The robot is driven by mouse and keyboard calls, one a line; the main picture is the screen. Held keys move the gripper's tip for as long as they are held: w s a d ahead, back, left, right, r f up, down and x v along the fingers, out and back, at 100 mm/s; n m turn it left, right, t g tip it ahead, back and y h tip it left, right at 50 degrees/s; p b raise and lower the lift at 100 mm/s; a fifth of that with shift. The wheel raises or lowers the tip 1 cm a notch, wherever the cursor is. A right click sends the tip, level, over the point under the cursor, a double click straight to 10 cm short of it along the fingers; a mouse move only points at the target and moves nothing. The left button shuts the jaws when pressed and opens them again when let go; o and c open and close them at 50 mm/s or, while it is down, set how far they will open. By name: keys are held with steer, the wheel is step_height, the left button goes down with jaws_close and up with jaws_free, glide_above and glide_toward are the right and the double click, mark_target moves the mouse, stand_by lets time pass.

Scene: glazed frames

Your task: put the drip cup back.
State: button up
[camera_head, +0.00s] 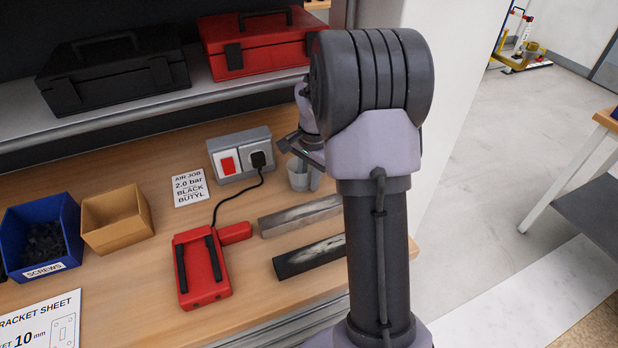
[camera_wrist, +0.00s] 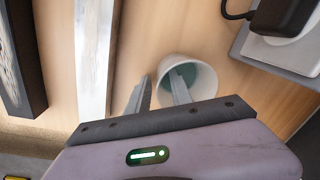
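The drip cup, a small pale grey cup (camera_head: 298,180), stands on the wooden bench below the socket box, partly hidden by my arm. In the wrist view the cup (camera_wrist: 205,70) is seen from above with its mouth facing the camera. My gripper (camera_wrist: 161,80) is at the cup, its two fingers apart. One finger reaches over the cup's mouth and the other lies outside, so the near wall is between them. I see a gap between the fingers and no clear grip on the wall. No place marked for the cup is evident.
A socket box (camera_head: 240,153) with a black plug stands close to the cup. Two metal bars, one light (camera_head: 300,215) and one dark (camera_head: 308,256), lie in front. A red tool (camera_head: 200,268), a tan bin (camera_head: 117,219) and a blue bin (camera_head: 40,235) are further left.

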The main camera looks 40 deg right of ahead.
step_height(320, 180, up, 12)
steer(key=s+r+p, duration=0.1)
steer(key=p, duration=0.4)
steer(key=s+a+r+n+t, duration=0.1)
steer(key=s+a+r+n, duration=0.1)
steer(key=a+r, duration=0.3)
steer(key=s+a+r+n+t, duration=0.1)
steer(key=s+a+r+n, duration=0.1)
steer(key=a, duration=0.5)
steer(key=s+a+r+n+t+y, duration=0.1)
steer(key=s+a+n, duration=0.6)
steer(key=s+a, duration=0.8)
steer(key=shift+s+t+y, duration=0.4)
steer(key=shift+s+t, duration=0.2)
steer(key=shift+t, duration=0.3)
steer(key=shift+r, duration=0.1)
